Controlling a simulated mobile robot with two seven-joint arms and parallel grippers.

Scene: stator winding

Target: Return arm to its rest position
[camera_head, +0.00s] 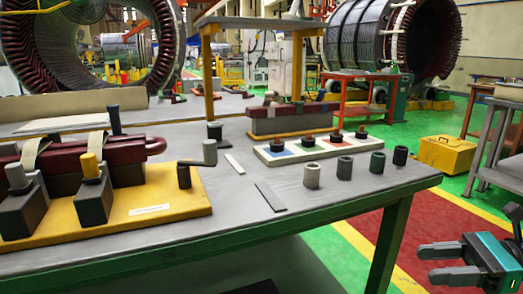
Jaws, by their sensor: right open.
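My right gripper (426,264) shows at the lower right, with a teal body and two grey fingers pointing left. Its fingers are apart and nothing is between them. It is beside the right front of the workbench (330,200), over the floor, apart from the bench and from everything on it. Most of my right arm is cut off by the right edge of the picture. My left gripper is not in view.
The bench holds a yellow fixture (150,208) with a dark red coil, a white tray (290,150) with dark knobs, several small cylinders and two flat strips. A yellow box (446,155) stands on the floor beyond. A grey table (500,170) is at right.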

